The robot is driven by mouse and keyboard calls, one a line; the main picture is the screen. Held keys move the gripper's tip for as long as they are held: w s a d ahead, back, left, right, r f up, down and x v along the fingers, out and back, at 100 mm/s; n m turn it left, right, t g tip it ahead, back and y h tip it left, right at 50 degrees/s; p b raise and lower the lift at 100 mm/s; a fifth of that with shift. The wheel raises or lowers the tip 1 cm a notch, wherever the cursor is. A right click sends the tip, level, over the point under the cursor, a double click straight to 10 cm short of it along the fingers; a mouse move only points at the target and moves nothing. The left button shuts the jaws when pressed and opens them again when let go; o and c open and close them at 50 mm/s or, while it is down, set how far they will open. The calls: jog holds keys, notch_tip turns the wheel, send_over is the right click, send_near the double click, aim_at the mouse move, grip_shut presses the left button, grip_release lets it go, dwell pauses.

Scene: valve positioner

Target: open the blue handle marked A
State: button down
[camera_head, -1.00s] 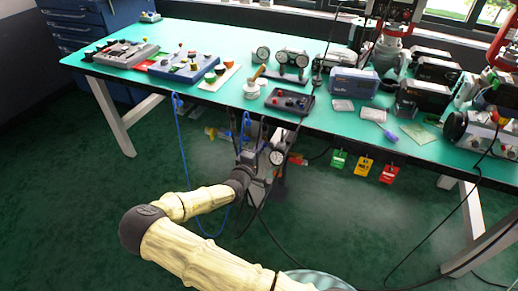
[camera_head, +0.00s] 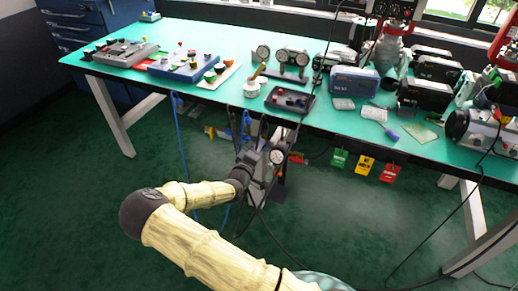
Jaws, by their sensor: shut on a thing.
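My gripper (camera_head: 266,146) is under the front edge of the table, at a valve assembly with a round white-faced gauge (camera_head: 277,157). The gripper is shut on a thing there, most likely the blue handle. My own wrist hides the fingertips and most of what they hold. No letter A can be read.
The green-topped table (camera_head: 225,104) carries control boxes, gauges and instruments. Blue hoses (camera_head: 178,115) and black cables hang in front of it. Green, yellow and red tags (camera_head: 363,166) hang from its edge to the right. The floor at left is clear.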

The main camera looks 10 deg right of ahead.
jog(key=shift+f+m+b, duration=0.15)
jog(key=shift+m+b, duration=1.95)
jog(key=shift+m, duration=5)
jog(key=c, duration=1.5)
grip_release()
jog(key=p+v, duration=0.2)
jog(key=v, duration=1.5)
jog(key=shift+s+a, duration=0.15)
jog(key=shift+s, duration=0.05)
